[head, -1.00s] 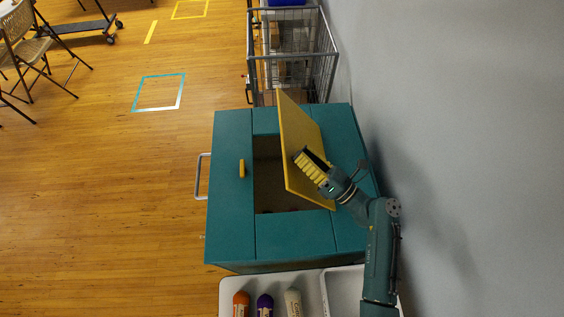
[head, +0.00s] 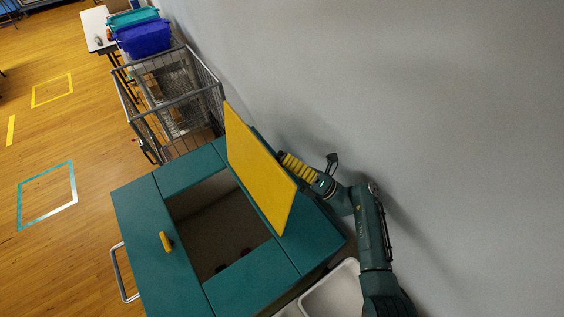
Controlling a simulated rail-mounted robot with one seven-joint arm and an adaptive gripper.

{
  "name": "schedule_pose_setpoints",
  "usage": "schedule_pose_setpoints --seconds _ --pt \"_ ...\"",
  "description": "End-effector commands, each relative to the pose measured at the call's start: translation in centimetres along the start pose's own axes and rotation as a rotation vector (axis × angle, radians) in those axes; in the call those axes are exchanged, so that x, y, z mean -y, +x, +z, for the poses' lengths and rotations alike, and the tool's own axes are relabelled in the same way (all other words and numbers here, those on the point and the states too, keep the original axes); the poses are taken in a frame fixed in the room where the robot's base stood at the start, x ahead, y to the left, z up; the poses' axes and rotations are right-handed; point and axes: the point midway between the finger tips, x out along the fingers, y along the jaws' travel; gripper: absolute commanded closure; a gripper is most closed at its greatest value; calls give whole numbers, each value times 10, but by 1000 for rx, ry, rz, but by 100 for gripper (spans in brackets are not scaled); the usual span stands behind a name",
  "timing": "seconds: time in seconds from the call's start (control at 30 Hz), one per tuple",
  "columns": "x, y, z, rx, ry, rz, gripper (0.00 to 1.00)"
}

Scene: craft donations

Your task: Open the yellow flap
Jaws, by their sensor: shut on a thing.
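The yellow flap (head: 258,172) stands raised along the right side of a square opening (head: 215,225) in the top of a teal box (head: 150,240). The opening is uncovered and its inside looks dark, with a few dark round shapes low down. My gripper (head: 283,157) is at the flap's upper right edge, on the wall side. It is shut on the flap, with yellow finger pads showing; the very tips are partly hidden by the flap.
A wire cart (head: 170,105) stands behind. A grey wall (head: 420,120) is close on the right. A white tray (head: 333,293) lies in front.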

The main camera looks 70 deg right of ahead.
Motion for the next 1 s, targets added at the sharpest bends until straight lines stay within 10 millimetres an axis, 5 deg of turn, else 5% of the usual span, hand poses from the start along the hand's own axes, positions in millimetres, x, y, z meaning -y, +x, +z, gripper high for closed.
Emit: schedule_pose_setpoints --seconds 0.63,0.67,0.8,1.0 --pt "14 -11 -8 -13 28 -14 100" --pt "14 -11 -8 -13 29 -14 70" --pt "13 -10 -7 -12 26 -11 45" --pt "11 -8 -4 -12 19 -6 45"
